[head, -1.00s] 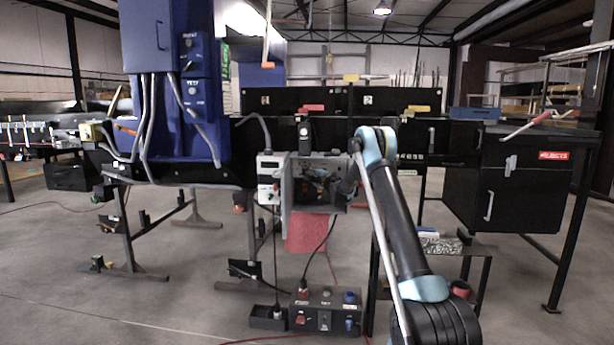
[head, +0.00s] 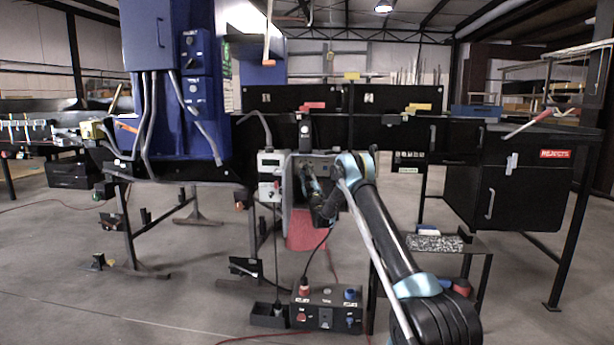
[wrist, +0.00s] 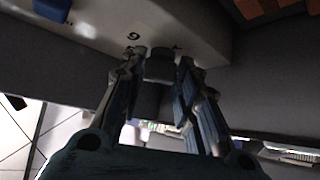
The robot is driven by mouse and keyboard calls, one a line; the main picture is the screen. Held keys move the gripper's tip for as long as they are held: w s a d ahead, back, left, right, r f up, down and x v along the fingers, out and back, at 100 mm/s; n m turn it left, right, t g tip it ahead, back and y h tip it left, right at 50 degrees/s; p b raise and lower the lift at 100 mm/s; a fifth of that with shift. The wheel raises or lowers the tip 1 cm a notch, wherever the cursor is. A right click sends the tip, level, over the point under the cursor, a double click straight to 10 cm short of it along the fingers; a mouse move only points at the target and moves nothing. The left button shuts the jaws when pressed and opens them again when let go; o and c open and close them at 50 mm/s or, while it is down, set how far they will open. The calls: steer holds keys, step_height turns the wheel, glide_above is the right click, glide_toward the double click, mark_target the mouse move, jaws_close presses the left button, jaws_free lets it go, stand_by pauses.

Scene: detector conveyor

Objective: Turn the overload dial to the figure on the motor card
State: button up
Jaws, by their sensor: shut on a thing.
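The overload dial (wrist: 160,66) is a small dark round knob on a pale face in the wrist view. Part of a figure, a 6 or a 9 as seen, and another mark show beside it; no pointer can be made out. My gripper (wrist: 160,74) is shut on the dial, one fingertip at each side. In the head view my gripper (head: 306,172) reaches into the open grey control box (head: 290,215), and the dial is too small to tell there. I cannot make out the motor card.
A grey-white unit (head: 269,176) stands close to the left of the control box. A black socket box (head: 327,310) with cables sits on the floor below. A low side table (head: 440,243) stands to the right. The floor in front is clear at left.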

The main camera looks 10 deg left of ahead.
steer(key=m+t+h, duration=0.1)
steer(key=m+h, duration=0.2)
steer(key=m+t+h, duration=0.1)
steer(key=m+h, duration=0.2)
steer(key=m, duration=0.1)
steer(key=a+m+t+h, duration=0.1)
steer(key=m+h, duration=0.2)
steer(key=shift+f+m+t, duration=0.15)
steer(key=shift+m+t, duration=0.15)
steer(key=shift+t, duration=0.1)
steer(key=shift+w+m+h, duration=0.1)
steer(key=shift+m+h, duration=0.4)
steer(key=shift+h, duration=0.2)
steer(key=shift+y, duration=0.3)
steer(key=o, duration=1.1)
steer(key=shift+c, duration=0.2)
steer(key=v, duration=1.2)
